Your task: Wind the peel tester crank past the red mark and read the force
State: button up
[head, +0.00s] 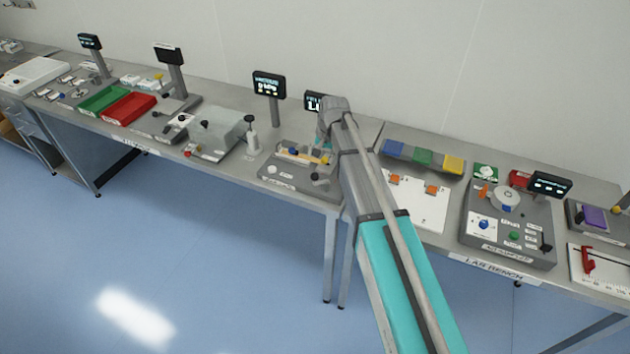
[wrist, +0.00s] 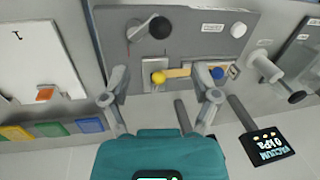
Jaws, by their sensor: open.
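The peel tester is a grey base plate (head: 283,183) at the front edge of the bench, and it fills the top middle of the wrist view (wrist: 190,20). Its crank has a black knob (wrist: 160,27) on a light grey arm over a round hub. A small red mark (wrist: 130,50) shows beside the hub. A tan strip with a yellow ball (wrist: 158,78) and a blue knob (wrist: 217,73) lies across the plate. My gripper (wrist: 159,68) is open and empty over the plate, its fingers either side of the yellow ball. A display (head: 312,101) behind is partly hidden by my arm.
A vacuum display (wrist: 266,145) stands on a post near the tester; it also shows in the head view (head: 269,85). A grey plunger-like post (head: 251,137) stands left of the tester. To the right lie a white sheet (head: 420,205) and coloured blocks (head: 423,157).

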aim_at(316, 174)
jog(key=shift+w+a+f+b, duration=0.1)
jog(key=shift+a+f+b, duration=0.2)
jog(key=shift+f+b, duration=1.35)
jog(key=shift+w+a+f+b, duration=0.1)
jog(key=shift+a+f+b, duration=0.25)
jog(key=shift+f+b, duration=1.25)
jog(key=shift+w+a+f+b, duration=0.1)
jog(key=shift+a+f+b, duration=0.2)
jog(key=shift+f+b, duration=1.35)
jog(key=shift+f, duration=0.15)
jog(key=shift+s, duration=0.1)
grip_shut()
jog(key=shift+s+d+n+g, duration=0.25)
jog(key=shift+s+d+n, duration=0.15)
jog(key=shift+n, duration=1.15)
jog(key=shift+s+d+n+g, duration=0.3)
jog(key=shift+s+d+n, duration=0.15)
jog(key=shift+n, duration=1.15)
jog(key=shift+s+d+n+g, duration=0.25)
jog(key=shift+s+d+n, duration=0.15)
jog(key=shift+n, duration=1.15)
